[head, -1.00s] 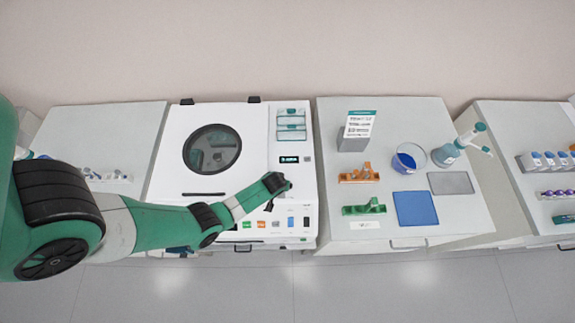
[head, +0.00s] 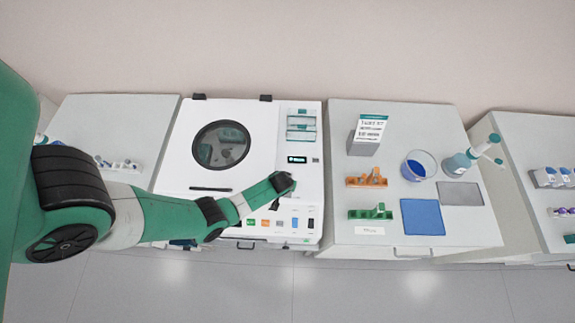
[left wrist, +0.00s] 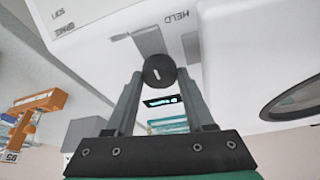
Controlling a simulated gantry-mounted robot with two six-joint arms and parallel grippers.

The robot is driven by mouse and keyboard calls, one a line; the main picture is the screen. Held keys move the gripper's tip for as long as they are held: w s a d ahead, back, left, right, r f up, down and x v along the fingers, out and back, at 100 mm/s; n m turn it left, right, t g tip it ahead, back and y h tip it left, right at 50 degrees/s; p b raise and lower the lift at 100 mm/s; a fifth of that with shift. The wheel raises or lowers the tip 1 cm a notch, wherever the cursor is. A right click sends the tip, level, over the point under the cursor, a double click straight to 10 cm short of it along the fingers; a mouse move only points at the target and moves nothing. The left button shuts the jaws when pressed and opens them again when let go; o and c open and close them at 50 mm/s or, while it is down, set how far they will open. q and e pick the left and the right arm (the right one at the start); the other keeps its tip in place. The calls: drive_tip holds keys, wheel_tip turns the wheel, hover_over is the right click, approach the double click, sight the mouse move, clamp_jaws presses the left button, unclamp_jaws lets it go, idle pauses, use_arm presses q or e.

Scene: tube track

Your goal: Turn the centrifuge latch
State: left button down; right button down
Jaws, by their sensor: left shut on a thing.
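The white centrifuge (head: 262,130) stands in the middle of the head view, with a round dark window (head: 221,146) in its lid. My left gripper (head: 284,183) is over the right part of its front panel. The left wrist view shows the latch as a dark round knob (left wrist: 160,71) with a short white mark, close to upright. The fingers of my left gripper (left wrist: 159,88) are shut on this knob from both sides. In the head view my gripper hides the knob. My right gripper is not in view.
A lit display (head: 297,160) sits above the gripper, and coloured buttons (head: 265,223) lie below it. The bench at right holds an orange rack (head: 367,180), a green rack (head: 371,213), a beaker (head: 419,167) and a blue mat (head: 422,217).

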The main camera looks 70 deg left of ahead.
use_arm(q)
drive_tip(key=m+t+h+p, duration=0.1)
drive_tip(key=m, duration=0.3)
drive_tip(key=shift+s+a, duration=0.1)
drive_tip(key=shift+s, duration=0.05)
drive_tip(key=m+h, duration=0.1)
drive_tip(key=m, duration=0.1)
drive_tip(key=m+t+h+b, duration=0.1)
drive_tip(key=m, duration=0.2)
drive_tip(key=shift+a+f, duration=0.1)
drive_tip(key=shift+a, duration=0.05)
drive_tip(key=m, duration=0.2)
drive_tip(key=m+h, duration=0.1)
drive_tip(key=m, duration=0.1)
drive_tip(key=shift+a+r+h, duration=0.1)
drive_tip(key=shift+r+h, duration=0.1)
drive_tip(key=shift+h, duration=0.1)
drive_tip(key=m, duration=0.2)
drive_tip(key=m+g+h+p, duration=0.1)
drive_tip(key=m, duration=0.1)
drive_tip(key=shift+f+m+h, duration=0.2)
drive_tip(key=shift+m+h, duration=0.1)
drive_tip(key=shift+m, duration=0.1)
drive_tip(key=shift+c, duration=1.3)
unclamp_jaws()
drive_tip(key=shift+r, duration=0.15)
